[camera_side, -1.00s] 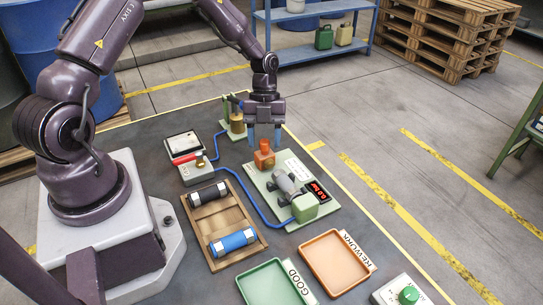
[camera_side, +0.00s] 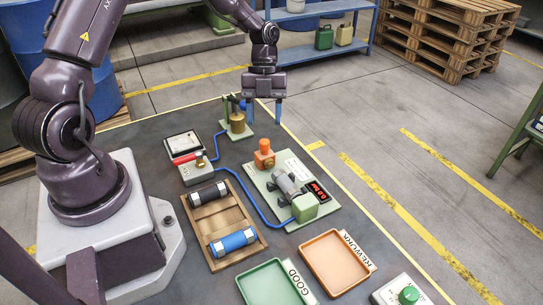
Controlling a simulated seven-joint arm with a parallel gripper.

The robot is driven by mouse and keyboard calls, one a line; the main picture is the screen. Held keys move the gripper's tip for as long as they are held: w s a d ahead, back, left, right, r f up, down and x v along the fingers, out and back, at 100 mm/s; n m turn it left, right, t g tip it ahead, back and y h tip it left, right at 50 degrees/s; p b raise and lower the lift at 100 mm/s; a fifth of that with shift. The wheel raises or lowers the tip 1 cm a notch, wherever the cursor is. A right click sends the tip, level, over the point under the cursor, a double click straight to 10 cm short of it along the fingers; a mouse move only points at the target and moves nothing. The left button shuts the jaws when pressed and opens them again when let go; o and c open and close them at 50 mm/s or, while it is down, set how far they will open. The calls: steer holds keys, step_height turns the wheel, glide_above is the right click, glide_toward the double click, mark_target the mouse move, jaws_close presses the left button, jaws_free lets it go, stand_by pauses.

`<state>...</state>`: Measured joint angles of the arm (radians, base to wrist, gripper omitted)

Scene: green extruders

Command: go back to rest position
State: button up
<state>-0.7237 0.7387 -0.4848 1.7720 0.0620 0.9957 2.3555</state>
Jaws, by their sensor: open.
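My gripper (camera_side: 263,112) hangs pointing down over the far edge of the work table. Its two blue fingers are apart with nothing between them. It is above and behind the orange block (camera_side: 264,154), which sits on the pale green test plate (camera_side: 323,206). A grey cylindrical part (camera_side: 290,187) lies in the fixture on that plate, beside a red-lit display (camera_side: 317,190). The gripper is clear of these things. The left finger is close to the brass fitting (camera_side: 237,122) in the picture, and I cannot tell the gap between them.
A wooden tray (camera_side: 205,232) holds a black cylinder (camera_side: 208,194) and a blue cylinder (camera_side: 233,241). A green GOOD tray (camera_side: 254,285) and an orange REWORK tray (camera_side: 319,256) lie in front. A blue hose (camera_side: 250,201) crosses the table. A green button (camera_side: 408,295) is at front right.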

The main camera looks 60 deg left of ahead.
steer(key=shift+n, duration=0.8)
steer(key=shift+s+d+f+n, duration=0.1)
steer(key=shift+n, duration=0.45)
steer(key=shift+s+d+n, duration=0.1)
steer(key=shift+n, duration=0.45)
steer(key=s+d+r+n+t+y, duration=0.2)
steer(key=s+d+r+n+t, duration=0.2)
steer(key=s+r+n, duration=0.4)
steer(key=s+d+r+n+t+y, duration=0.2)
steer(key=s+r+n, duration=0.6)
steer(key=r+n, duration=0.4)
steer(key=shift+d+r+t, duration=0.9)
steer(key=shift+d, duration=0.35)
